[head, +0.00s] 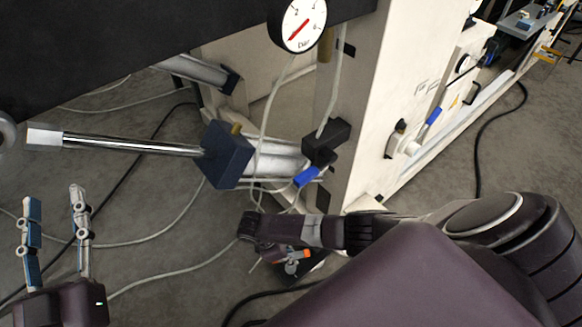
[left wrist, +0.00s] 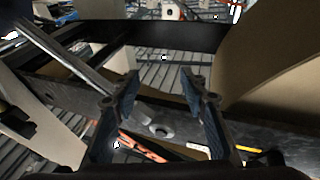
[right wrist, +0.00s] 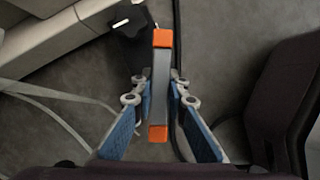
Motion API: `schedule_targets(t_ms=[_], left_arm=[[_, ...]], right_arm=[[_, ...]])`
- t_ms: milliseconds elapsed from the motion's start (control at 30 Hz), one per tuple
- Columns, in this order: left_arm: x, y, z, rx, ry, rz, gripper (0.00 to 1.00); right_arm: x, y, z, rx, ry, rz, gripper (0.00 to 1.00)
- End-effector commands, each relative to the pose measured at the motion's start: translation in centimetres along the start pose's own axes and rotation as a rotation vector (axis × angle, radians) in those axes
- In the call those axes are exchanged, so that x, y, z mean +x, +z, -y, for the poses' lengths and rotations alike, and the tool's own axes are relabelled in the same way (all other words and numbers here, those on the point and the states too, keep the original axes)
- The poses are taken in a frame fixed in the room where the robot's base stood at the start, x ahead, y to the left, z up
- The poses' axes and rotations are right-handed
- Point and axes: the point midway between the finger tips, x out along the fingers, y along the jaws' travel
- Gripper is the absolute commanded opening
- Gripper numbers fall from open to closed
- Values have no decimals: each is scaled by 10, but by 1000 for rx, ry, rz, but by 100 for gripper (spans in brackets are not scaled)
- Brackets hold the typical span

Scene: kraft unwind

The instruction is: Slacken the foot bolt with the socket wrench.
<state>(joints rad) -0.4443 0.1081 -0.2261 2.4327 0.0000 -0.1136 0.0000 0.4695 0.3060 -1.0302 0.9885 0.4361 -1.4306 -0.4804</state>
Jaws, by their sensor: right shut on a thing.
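My right gripper (right wrist: 158,92) is shut on a grey bar with orange ends, which looks like the socket wrench (right wrist: 161,60). In the head view the wrench's orange part (head: 292,255) shows just below my right wrist, low by the white frame. A dark lobed foot (right wrist: 132,22) lies on the floor beyond the wrench's far end in the right wrist view. I cannot make out the foot bolt or whether the wrench touches it. My left gripper (head: 55,210) is open and empty at the lower left; its parted fingers also show in the left wrist view (left wrist: 160,95).
A white machine frame (head: 365,110) stands at the centre, with a dial gauge (head: 298,25). A chromed shaft (head: 130,143) with a dark block (head: 227,155) juts left above my left gripper. Cables (head: 150,235) lie across the grey floor.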

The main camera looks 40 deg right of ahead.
Motion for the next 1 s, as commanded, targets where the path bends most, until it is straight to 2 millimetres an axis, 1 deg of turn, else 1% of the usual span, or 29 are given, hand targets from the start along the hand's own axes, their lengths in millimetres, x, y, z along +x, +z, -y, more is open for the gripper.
schedule_targets(t_ms=[400, 567, 867, 1000], left_arm=[[-4, 31, 4, 4, -8, 147, 40], [-5, 36, 4, 5, -9, 168, 40], [-6, 37, 5, 5, -9, 175, 40], [-8, 45, 6, 6, -11, 216, 40]], right_arm=[[-1, 0, 0, -80, 34, 0, 0], [-1, 0, 0, -92, 38, 0, 0], [-1, 0, 0, -94, 39, 0, 0], [-1, 1, 0, -116, 48, 1, 0]])
